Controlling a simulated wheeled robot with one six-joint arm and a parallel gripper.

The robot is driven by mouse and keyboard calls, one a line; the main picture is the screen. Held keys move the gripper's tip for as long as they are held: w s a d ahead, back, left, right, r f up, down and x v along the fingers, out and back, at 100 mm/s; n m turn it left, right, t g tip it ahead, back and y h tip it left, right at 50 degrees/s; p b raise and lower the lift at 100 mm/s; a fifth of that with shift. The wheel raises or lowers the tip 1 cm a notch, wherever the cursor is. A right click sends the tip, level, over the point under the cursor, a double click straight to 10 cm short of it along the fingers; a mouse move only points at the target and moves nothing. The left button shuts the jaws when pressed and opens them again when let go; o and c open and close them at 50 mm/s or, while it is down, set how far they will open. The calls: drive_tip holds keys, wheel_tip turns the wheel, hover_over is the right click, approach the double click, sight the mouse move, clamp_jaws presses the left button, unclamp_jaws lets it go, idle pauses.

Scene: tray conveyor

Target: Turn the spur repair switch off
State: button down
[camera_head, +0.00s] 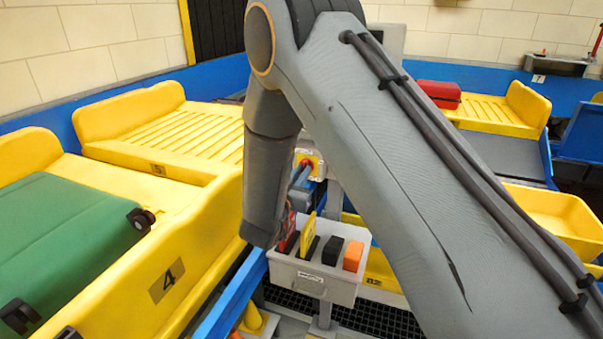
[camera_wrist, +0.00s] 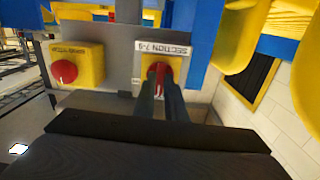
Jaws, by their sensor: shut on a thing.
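A rotary switch with a red handle (camera_wrist: 158,72) on a yellow plate (camera_wrist: 173,63) is mounted on a grey panel in the wrist view. Its label (camera_wrist: 166,49) appears upside down and reads "SECTION 7-9". My gripper (camera_wrist: 160,88) has its two dark fingers closed on the red handle, one on each side. The handle looks upright in this view, but the fingers hide part of it. In the head view the red and yellow switch (camera_head: 307,160) shows small beside my forearm, which hides much of the panel.
A yellow box with a red button (camera_wrist: 66,72) sits left of the switch in the wrist view. Below the switch, a grey bin (camera_head: 318,282) holds a yellow tag, black and orange blocks. A green suitcase (camera_head: 65,228) lies in yellow tray 4 at left.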

drive_tip(key=shift+f+n, duration=0.1)
drive_tip(key=shift+n, duration=0.2)
drive_tip(key=c, duration=1.8)
unclamp_jaws()
drive_tip(key=shift+s, duration=0.1)
drive_tip(key=b+v, duration=0.2)
drive_tip(key=v, duration=0.5)
drive_tip(key=shift+s, duration=0.3)
drive_tip(key=shift+a, duration=0.1)
